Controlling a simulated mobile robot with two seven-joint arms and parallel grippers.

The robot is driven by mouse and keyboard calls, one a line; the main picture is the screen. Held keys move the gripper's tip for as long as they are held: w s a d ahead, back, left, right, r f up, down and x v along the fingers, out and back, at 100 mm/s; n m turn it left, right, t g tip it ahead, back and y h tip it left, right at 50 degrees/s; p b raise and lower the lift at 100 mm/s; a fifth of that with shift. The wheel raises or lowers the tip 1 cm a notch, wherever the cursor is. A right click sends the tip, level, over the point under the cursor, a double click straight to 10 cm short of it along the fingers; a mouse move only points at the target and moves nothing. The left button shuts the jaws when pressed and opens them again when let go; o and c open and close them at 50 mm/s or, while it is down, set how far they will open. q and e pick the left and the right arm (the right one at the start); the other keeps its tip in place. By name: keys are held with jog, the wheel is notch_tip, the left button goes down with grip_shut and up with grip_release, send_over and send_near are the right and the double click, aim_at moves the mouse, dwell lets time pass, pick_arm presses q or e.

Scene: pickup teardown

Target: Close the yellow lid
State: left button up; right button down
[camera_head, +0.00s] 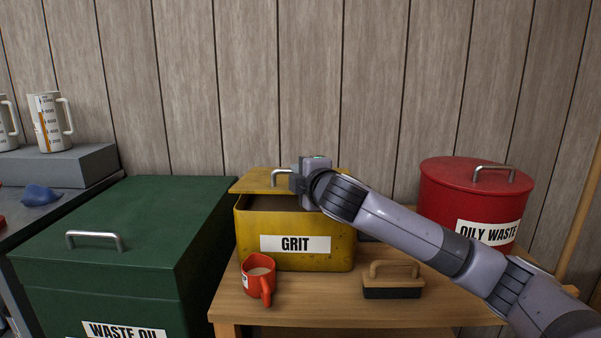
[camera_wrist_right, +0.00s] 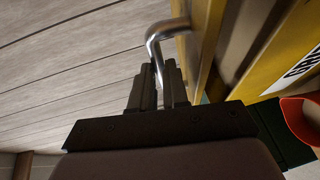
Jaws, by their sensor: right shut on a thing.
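The yellow box labelled GRIT (camera_head: 345,245) stands on the wooden table. Its yellow lid (camera_head: 252,182) covers the back part of the top; the dark inside shows below the lid's front edge, so the lid is partly open. The lid's metal handle (camera_head: 281,171) shows left of my right gripper (camera_head: 297,183). In the right wrist view, the fingers of my right gripper (camera_wrist_right: 168,78) are closed on the handle (camera_wrist_right: 157,38). My forearm hides the right part of the lid. My left gripper is not in view.
An orange-red mug (camera_head: 257,279) stands in front of the yellow box. A brush (camera_head: 392,288) lies to its right. A red OILY WASTE bin (camera_head: 445,195) stands at the back right. The green WASTE OIL box (camera_head: 140,225) is close on the left. A plank wall (camera_head: 300,80) is behind.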

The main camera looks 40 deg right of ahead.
jog(key=f, duration=0.1)
jog(key=f+b, duration=0.2)
jog(key=shift+s+a+f, duration=0.25)
jog(key=shift+s+f, duration=0.1)
jog(key=shift+f, duration=0.15)
jog(key=shift+a+f, duration=0.1)
jog(key=shift+f, duration=0.15)
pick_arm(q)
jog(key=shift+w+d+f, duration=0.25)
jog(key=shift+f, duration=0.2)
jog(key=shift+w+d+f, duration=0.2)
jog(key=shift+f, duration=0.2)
pick_arm(e)
jog(key=shift+f, duration=0.15)
jog(key=c, duration=1.4)
grip_release()
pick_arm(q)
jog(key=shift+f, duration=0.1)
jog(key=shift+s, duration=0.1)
pick_arm(e)
jog(key=shift+s, duration=0.1)
